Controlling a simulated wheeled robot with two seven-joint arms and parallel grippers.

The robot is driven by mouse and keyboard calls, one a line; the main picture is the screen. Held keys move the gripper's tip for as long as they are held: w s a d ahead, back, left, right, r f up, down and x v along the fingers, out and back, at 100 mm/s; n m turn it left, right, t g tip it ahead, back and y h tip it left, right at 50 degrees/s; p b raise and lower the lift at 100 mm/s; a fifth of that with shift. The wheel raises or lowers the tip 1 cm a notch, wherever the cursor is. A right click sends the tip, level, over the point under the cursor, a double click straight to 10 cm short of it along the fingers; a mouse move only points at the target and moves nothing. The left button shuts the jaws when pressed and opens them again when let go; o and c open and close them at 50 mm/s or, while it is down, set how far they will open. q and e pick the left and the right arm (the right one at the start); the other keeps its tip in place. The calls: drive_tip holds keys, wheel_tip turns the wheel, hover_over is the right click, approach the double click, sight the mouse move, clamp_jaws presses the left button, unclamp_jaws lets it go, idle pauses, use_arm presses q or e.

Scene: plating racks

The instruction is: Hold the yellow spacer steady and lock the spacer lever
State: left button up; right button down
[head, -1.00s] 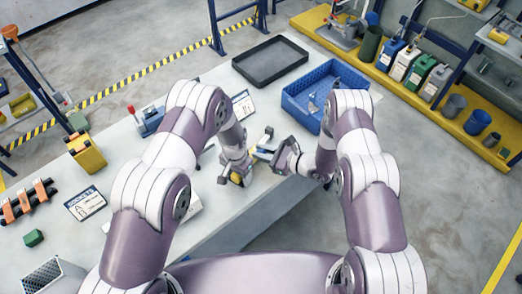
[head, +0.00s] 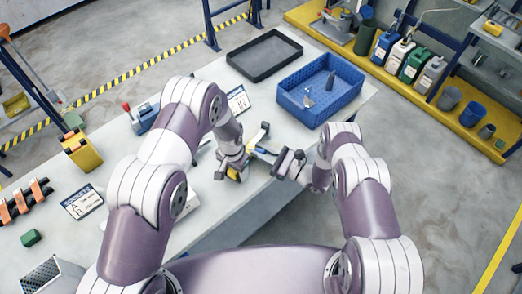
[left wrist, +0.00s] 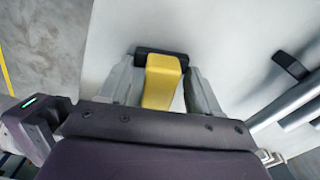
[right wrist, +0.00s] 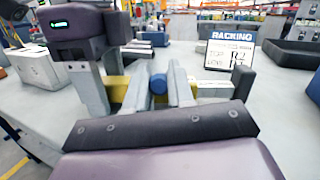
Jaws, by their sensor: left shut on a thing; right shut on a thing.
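The yellow spacer (left wrist: 162,80) is between the fingers of my left gripper (left wrist: 163,85), which is shut on it over the worktable. It also shows in the head view (head: 233,173), under my left gripper (head: 238,168), and partly in the right wrist view (right wrist: 118,88). My right gripper (right wrist: 160,90) is shut on a blue cylindrical grip (right wrist: 158,84), which looks like the spacer lever's handle. In the head view, my right gripper (head: 276,160) is just right of the left one. The fingers hide much of the lever and its lock.
A blue bin (head: 352,104) and an empty black tray (head: 240,65) stand towards the back of the worktable (head: 210,235). A sign reading RACKING (right wrist: 230,52) stands close behind the grippers. A yellow container (head: 82,152) is at the left.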

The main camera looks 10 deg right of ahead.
drive_tip(key=c, duration=1)
unclamp_jaws()
drive_tip(key=v, duration=1.2)
